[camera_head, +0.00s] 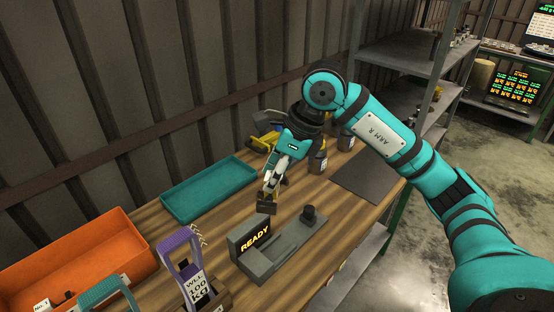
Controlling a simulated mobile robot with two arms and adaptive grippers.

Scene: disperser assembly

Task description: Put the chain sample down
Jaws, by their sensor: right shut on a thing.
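My right gripper (270,190) comes down over the wooden bench, in front of the teal tray's right end and behind the grey device with the READY display (255,239). It is shut on a small dark piece (267,207) at its fingertips. This piece is where the chain sample would be, but I cannot make out links. I cannot tell whether the piece touches the bench. My left gripper is not in view.
The shallow teal tray (208,189) looks empty. An orange bin (120,237), a purple-handled item marked WLL 100 kg (176,241) and a teal handle (106,288) are at lower left. A dark mat (366,176) lies right. Grey cups (318,162) and a yellow object (263,142) stand behind.

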